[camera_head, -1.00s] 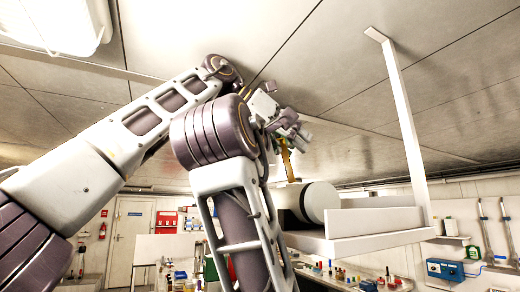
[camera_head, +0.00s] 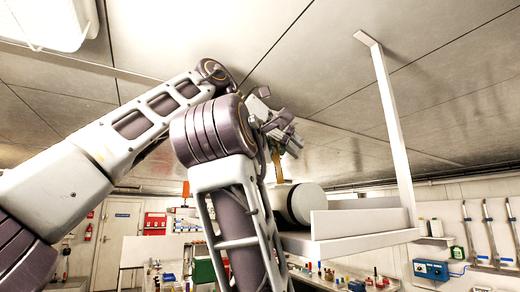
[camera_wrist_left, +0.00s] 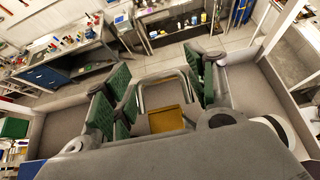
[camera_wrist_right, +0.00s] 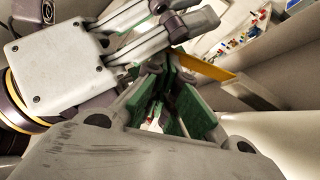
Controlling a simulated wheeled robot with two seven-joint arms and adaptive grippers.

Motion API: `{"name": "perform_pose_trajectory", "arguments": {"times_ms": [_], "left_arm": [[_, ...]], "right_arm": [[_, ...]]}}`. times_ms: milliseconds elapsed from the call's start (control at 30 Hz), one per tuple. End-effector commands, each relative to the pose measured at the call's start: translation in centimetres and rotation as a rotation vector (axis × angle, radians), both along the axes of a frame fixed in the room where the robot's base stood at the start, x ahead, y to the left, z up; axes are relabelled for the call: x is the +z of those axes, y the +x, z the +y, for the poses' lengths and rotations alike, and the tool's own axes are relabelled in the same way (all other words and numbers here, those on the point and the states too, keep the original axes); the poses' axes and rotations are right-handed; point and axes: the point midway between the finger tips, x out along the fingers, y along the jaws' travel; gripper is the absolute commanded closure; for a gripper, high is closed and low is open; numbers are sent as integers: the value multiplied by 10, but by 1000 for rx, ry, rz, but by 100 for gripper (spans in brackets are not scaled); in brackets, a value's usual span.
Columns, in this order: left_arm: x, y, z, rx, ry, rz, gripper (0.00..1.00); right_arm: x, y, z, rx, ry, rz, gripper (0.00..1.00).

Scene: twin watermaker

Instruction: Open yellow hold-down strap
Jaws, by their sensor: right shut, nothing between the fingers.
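The yellow strap (camera_head: 278,166) stands up beside a white cylinder with a dark band (camera_head: 305,203) on a raised white shelf (camera_head: 350,242). In the left wrist view the yellow piece (camera_wrist_left: 165,119) lies between the spread green-padded fingers of my left gripper (camera_wrist_left: 160,88), which is open; contact is unclear. In the right wrist view the strap (camera_wrist_right: 205,64) runs beyond the fingers of my right gripper (camera_wrist_right: 172,105), which is shut and empty. Grey fingers (camera_head: 282,125) show above the strap in the head view; my arms hide much of both hands.
A white post (camera_head: 393,120) rises from the shelf to the ceiling (camera_head: 320,60) close above my arms. Shelf side walls (camera_head: 365,223) stand right of the cylinder. A workbench with several small items (camera_head: 340,278) is below.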

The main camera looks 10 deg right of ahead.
Motion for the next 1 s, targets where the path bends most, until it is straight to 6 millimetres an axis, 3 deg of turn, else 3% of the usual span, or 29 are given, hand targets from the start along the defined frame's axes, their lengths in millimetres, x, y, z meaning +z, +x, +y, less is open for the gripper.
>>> {"name": "perform_pose_trajectory", "arguments": {"times_ms": [467, 1000], "left_arm": [[11, -4, 12, 3, -8, -5, 44], [41, -22, 61, 4, -11, -5, 44]], "right_arm": [[0, 1, -2, -2, 3, 3, 100], [1, 1, -2, -1, 2, 2, 100]]}}
